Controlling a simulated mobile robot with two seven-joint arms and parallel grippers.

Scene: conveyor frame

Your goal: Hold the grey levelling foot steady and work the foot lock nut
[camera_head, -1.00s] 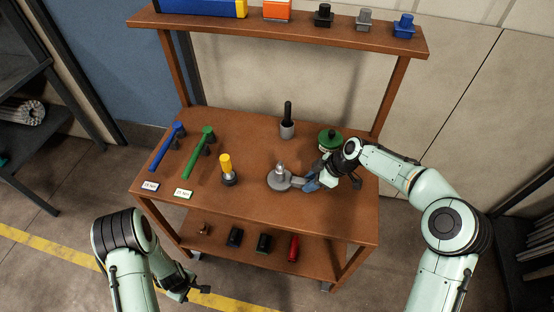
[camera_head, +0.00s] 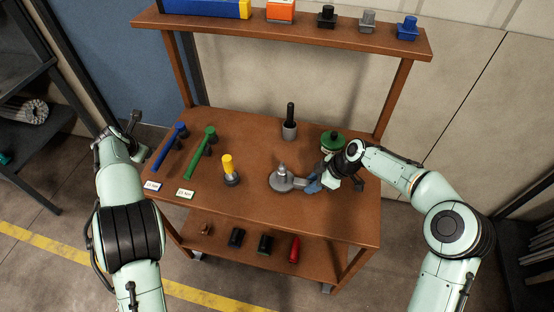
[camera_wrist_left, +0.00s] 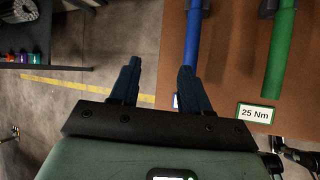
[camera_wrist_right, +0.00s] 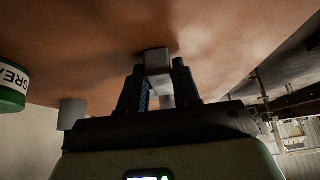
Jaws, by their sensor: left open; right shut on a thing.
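The grey levelling foot (camera_head: 281,184) stands on the brown bench, with a round base, an upright stud and a grey arm to its right. The lock nut is too small to tell apart on the stud. My right gripper (camera_head: 313,184) is shut on the foot's grey arm, which also shows between its fingers in the right wrist view (camera_wrist_right: 160,88). My left gripper (camera_head: 136,118) is open and empty at the bench's left side. In the left wrist view, its fingers (camera_wrist_left: 158,65) are apart, beside the blue wrench (camera_wrist_left: 199,45); the green wrench (camera_wrist_left: 277,55) lies further right.
A yellow-handled tool (camera_head: 229,168), a black-handled tool (camera_head: 290,122) and a green-lidded grease tub (camera_head: 332,141) stand on the bench. A label (camera_wrist_left: 257,114) reads 25 Nm. The upper shelf (camera_head: 285,40) overhangs the back; the lower shelf (camera_head: 270,268) holds small parts.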

